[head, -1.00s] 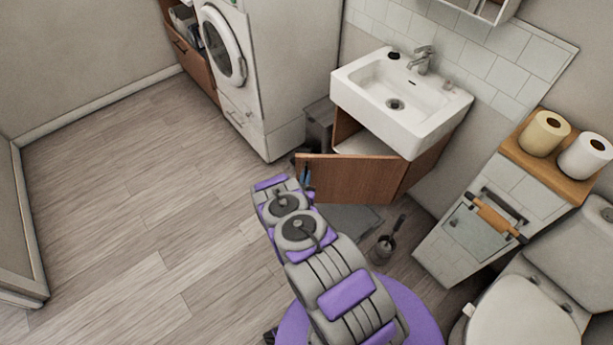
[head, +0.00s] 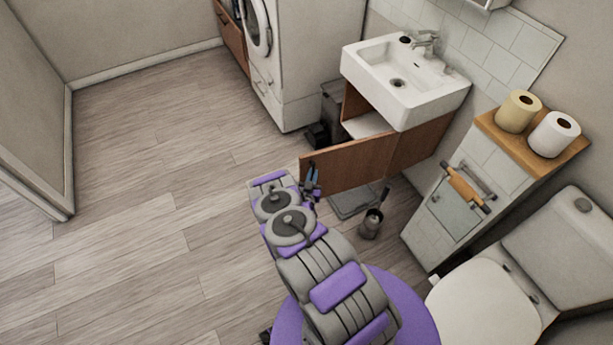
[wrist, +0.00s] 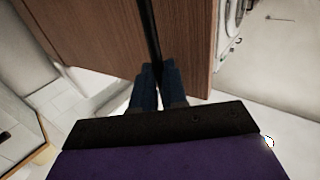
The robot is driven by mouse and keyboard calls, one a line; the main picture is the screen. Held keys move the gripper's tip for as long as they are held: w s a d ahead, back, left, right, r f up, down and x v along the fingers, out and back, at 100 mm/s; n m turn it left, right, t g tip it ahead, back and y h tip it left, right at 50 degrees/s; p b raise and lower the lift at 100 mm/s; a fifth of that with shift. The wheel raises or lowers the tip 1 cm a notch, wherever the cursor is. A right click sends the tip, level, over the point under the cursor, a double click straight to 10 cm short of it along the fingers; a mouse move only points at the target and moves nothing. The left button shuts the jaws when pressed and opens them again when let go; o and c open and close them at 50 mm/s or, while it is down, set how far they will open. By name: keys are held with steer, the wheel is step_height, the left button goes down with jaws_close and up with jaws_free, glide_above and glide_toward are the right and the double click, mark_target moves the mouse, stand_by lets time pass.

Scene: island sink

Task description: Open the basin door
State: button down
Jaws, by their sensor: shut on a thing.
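The basin door (head: 348,165) is a brown wooden panel under the white basin (head: 405,82). It stands swung out from the basin cabinet (head: 415,146), and the pale inside of the cabinet shows behind it. My gripper (head: 312,178) is at the door's free left end. In the wrist view my gripper (wrist: 158,75) has its two blue fingers close together on a dark vertical strip that runs along the wood of the door (wrist: 100,35). The exact contact between fingertips and door is partly hidden.
A scale-like grey plate (head: 350,204) lies below the door. A dark bin (head: 333,103) and washing machine (head: 290,70) stand behind. Floor at left (head: 150,160) is clear.

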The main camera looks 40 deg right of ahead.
steer(key=shift+s+d+r, duration=0.1)
steer(key=shift+s+d, duration=0.7)
steer(key=shift+s, duration=0.05)
steer(key=c, duration=1.6)
jaws_free()
steer(key=shift+c, duration=0.2)
steer(key=o, duration=0.5)
steer(key=shift+d, duration=0.35)
steer(key=shift+c, duration=0.2)
steer(key=shift+w+a, duration=0.25)
steer(key=shift+a, duration=0.3)
